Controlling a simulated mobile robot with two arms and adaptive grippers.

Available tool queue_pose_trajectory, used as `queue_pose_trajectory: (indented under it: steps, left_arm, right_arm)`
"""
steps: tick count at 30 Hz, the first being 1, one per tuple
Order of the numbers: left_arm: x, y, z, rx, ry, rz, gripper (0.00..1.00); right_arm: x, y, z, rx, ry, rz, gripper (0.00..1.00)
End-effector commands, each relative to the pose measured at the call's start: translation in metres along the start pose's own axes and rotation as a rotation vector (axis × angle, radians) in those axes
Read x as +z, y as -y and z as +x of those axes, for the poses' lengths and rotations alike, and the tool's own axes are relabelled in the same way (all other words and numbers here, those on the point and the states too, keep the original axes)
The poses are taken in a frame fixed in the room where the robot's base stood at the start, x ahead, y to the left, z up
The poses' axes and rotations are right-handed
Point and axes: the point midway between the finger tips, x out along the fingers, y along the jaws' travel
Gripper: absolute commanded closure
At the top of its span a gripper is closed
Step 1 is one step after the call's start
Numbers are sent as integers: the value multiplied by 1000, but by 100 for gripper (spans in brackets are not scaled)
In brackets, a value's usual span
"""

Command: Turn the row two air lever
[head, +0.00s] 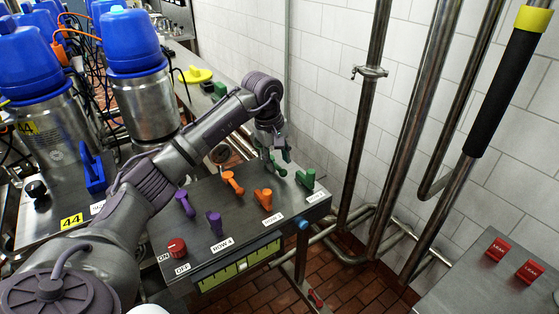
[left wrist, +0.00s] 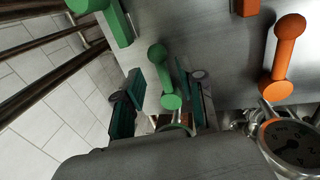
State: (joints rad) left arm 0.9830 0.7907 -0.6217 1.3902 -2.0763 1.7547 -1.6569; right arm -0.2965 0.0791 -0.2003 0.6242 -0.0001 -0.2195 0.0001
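A grey panel (head: 238,205) carries pairs of purple, orange and green levers. My left gripper (head: 277,152) is over the far green lever (head: 276,168), at the panel's back right. In the left wrist view this green lever (left wrist: 158,72) stands between the two teal-padded fingers (left wrist: 165,95), which are apart; I cannot tell whether they touch it. The near green lever (head: 305,178) is at the front right and also shows in the left wrist view (left wrist: 118,22). No label that I can read says "air". My right gripper is not in view.
Orange levers (head: 263,198) stand left of the green ones, then purple levers (head: 215,222) and a red on/off knob (head: 177,248). A round gauge (left wrist: 292,143) is near the far edge. Vertical metal pipes (head: 370,100) and a tiled wall bound the right side.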

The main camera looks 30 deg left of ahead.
Motion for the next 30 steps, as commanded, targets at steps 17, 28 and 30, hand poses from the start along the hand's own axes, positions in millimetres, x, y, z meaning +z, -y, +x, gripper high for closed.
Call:
queue_pose_trajectory:
  steps: [17,28,30]
  left_arm:
    - [0,0,21,1,1,1,69]
    - [0,0,21,1,1,1,100]
    - [0,0,21,1,1,1,100]
  right_arm:
    - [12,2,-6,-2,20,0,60]
    - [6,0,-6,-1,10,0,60]
    - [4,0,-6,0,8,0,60]
